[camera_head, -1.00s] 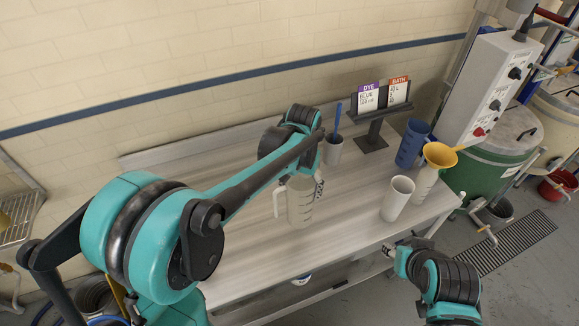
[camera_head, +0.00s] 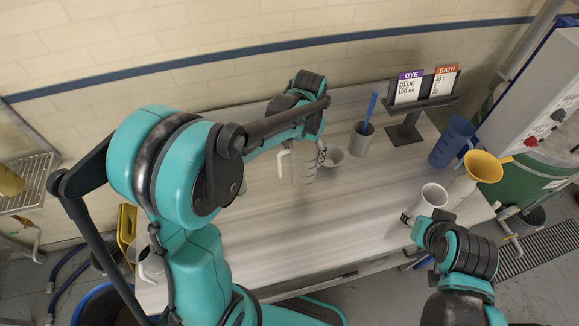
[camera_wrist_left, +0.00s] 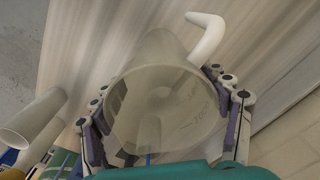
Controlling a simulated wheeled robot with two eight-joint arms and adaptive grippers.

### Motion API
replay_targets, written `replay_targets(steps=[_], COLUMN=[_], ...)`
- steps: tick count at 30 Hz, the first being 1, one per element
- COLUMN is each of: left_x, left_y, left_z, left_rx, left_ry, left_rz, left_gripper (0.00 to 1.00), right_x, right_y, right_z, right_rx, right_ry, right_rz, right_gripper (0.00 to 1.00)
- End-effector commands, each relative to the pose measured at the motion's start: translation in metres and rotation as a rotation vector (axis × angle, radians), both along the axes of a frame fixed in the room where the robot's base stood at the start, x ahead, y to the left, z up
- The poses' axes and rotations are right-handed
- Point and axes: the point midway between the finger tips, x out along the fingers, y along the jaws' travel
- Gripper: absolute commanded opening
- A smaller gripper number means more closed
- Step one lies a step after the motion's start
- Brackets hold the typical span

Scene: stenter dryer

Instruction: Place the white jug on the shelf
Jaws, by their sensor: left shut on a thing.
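The white jug (camera_head: 303,165) is translucent with printed marks and a handle on its left side. It is upright, apparently held just above the table (camera_head: 260,225). My left gripper (camera_head: 312,152) is shut around its body. In the left wrist view the jug (camera_wrist_left: 155,100) fills the space between the fingers (camera_wrist_left: 165,120), with the handle (camera_wrist_left: 207,38) above them. A wire rack shelf (camera_head: 38,182) is at the far left. My right gripper (camera_head: 413,222) is low beside a white cup (camera_head: 432,197); its finger opening is unclear.
A grey cup (camera_head: 334,156) is right behind the held jug. A holder with a blue-handled tool (camera_head: 362,140), a sign stand (camera_head: 405,132), a blue jug (camera_head: 452,143) and a yellow funnel (camera_head: 484,166) stand to the right. A yellow object (camera_head: 10,182) is on the rack. The table's middle is clear.

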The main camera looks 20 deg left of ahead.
Motion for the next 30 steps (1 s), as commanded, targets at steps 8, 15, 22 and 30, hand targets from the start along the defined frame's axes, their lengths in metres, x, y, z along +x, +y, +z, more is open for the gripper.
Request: replay_targets(steps=[8,15,22,30], left_x=[-0.011,-0.012,-0.012,-0.012], left_y=[0.052,0.059,0.058,0.058], left_z=[-0.032,-0.053,-0.076,-0.077], left_rx=[0.000,0.000,0.000,0.000], left_ry=[0.000,0.000,0.000,0.000], left_rz=[0.003,0.000,0.000,0.000], left_gripper=[0.29,0.29,0.29,0.29], right_x=[0.000,0.000,0.000,0.000], right_y=[0.000,0.000,0.000,0.000], right_z=[-0.003,-0.005,-0.008,-0.009], right_rx=[0.000,0.000,0.000,0.000], right_ry=[0.000,0.000,0.000,0.000], right_rz=[0.000,0.000,0.000,0.000], right_gripper=[0.40,0.40,0.40,0.40])
